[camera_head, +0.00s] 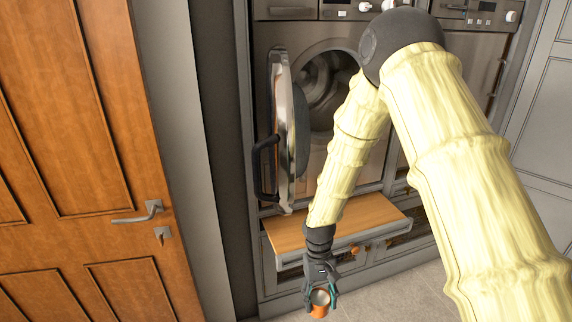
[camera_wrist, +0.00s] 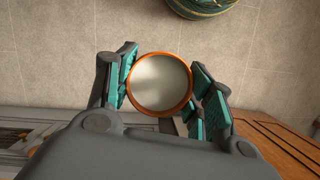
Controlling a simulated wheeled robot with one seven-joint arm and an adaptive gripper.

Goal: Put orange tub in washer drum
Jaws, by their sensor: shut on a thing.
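The orange tub (camera_head: 320,303) is held in my gripper (camera_head: 320,292), low in front of the wooden bench. In the wrist view the tub (camera_wrist: 160,84) shows its round orange rim and pale inside, between the teal finger pads of my gripper (camera_wrist: 162,88). The fingers are shut on it from both sides. The washer drum (camera_head: 322,80) is in the machine behind, above and beyond the tub. Its round door (camera_head: 284,130) stands open to the left. Part of the drum opening is hidden by my arm.
The wooden bench top (camera_head: 285,236) juts out below the washer, beside my forearm. A teal and gold round object (camera_wrist: 200,5) lies on the tiled floor at the top of the wrist view. A wooden door (camera_head: 85,150) is at left. Some tiled floor (camera_head: 415,295) is clear.

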